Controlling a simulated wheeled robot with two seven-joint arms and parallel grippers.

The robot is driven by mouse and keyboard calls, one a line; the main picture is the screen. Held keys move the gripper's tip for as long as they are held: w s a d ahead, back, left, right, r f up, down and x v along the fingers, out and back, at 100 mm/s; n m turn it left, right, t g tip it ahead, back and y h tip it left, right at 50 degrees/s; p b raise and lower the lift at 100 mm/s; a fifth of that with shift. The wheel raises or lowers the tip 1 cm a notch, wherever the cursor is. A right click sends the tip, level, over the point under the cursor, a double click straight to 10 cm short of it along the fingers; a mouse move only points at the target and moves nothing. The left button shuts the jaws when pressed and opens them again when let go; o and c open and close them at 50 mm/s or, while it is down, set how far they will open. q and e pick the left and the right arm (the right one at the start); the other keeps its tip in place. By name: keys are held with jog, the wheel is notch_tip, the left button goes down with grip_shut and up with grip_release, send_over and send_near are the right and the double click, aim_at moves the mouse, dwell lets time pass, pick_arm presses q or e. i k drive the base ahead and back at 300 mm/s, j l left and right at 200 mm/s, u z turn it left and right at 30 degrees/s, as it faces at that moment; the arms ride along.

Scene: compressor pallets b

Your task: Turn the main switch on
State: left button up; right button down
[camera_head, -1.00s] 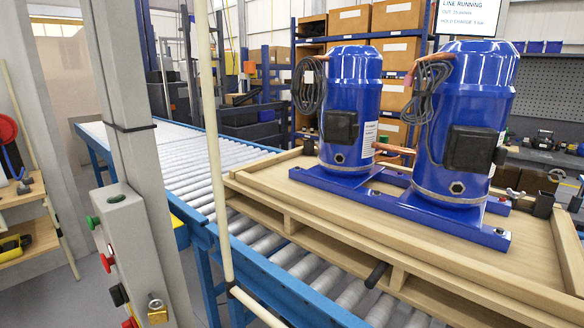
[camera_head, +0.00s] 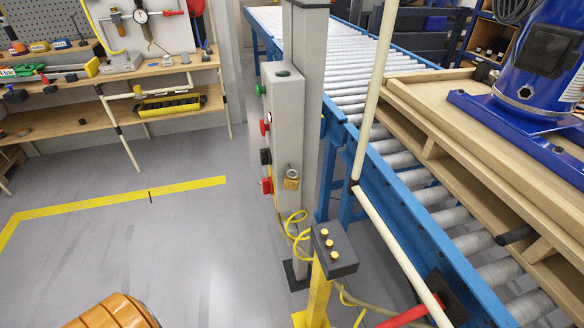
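A grey control box (camera_head: 284,130) is fixed to a grey upright post beside the conveyor. Its left-facing side carries a green button (camera_head: 260,90), a red button (camera_head: 264,127), a black control (camera_head: 265,156) and a red control (camera_head: 267,186) at the bottom. A brass padlock (camera_head: 291,180) hangs on the face towards me, near the bottom red control. I see these controls nearly edge-on. No label shows which is the main switch, and I cannot tell any switch position. Neither of my grippers is in view.
A yellow pedestal (camera_head: 319,290) with a dark button head (camera_head: 334,250) stands in front of the box, with a coiled yellow cable. The roller conveyor (camera_head: 430,215) carries a wooden pallet (camera_head: 460,135) at right. A workbench (camera_head: 150,70) stands back left. The floor left is open.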

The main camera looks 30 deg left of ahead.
aim_at(266, 184)
jog(key=u, duration=0.4)
jog(key=k+j+u, duration=0.1)
jog(key=u, duration=0.25)
jog(key=j+u, duration=0.15)
jog(key=u, duration=0.25)
jog(key=k, duration=0.05)
